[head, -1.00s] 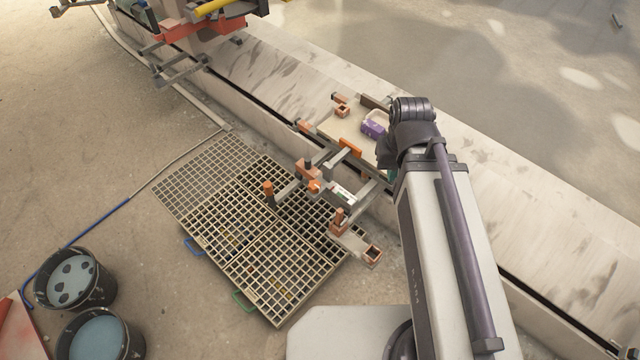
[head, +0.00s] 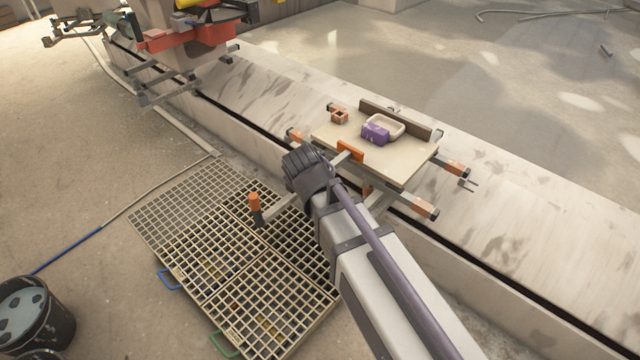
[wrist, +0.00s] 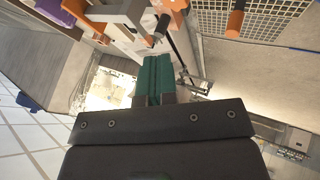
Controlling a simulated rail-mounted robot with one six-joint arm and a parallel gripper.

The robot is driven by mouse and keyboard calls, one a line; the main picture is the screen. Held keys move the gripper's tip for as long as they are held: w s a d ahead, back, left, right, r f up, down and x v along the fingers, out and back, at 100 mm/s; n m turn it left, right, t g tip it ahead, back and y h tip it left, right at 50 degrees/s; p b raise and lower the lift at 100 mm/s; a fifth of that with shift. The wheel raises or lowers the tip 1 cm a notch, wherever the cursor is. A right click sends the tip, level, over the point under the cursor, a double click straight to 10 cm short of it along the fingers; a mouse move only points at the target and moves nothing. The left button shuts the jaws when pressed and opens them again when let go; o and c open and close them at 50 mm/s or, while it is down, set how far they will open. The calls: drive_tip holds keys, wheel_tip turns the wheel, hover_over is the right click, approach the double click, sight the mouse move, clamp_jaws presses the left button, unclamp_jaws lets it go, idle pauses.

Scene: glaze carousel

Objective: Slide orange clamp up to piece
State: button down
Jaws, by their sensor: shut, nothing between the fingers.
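The orange clamp (head: 350,151) is a small block at the front edge of a pale board, on a grey bar. The piece looks like a cream dish (head: 386,124) with a purple front part (head: 376,133); it stands on the board behind and right of the clamp, with a gap between. In the wrist view an orange block (wrist: 55,12), probably this clamp, is at the upper left. My gripper (wrist: 153,62) has teal fingers, shut and empty, below and right of that block and apart from it. In the head view my arm hides the fingers.
The pale board (head: 410,163) has a brown back rail (head: 396,120) and a small brick-coloured box (head: 339,116). Orange-tipped bars (head: 425,208) stick out at right. An orange-topped post (head: 254,205) stands by the floor grating (head: 215,250).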

drive_tip(key=b+x, duration=0.9)
drive_tip(key=x, duration=0.2)
drive_tip(key=shift+s+f, duration=0.1)
drive_tip(key=shift+f, duration=0.1)
drive_tip(key=shift+w+d+r+p, duration=0.3)
drive_tip(key=shift+w+d, duration=0.15)
drive_tip(key=shift+d, duration=0.05)
drive_tip(key=shift+w+d+r+p, duration=0.25)
drive_tip(key=shift+w+d+r, duration=0.05)
drive_tip(key=shift+w+d, duration=0.55)
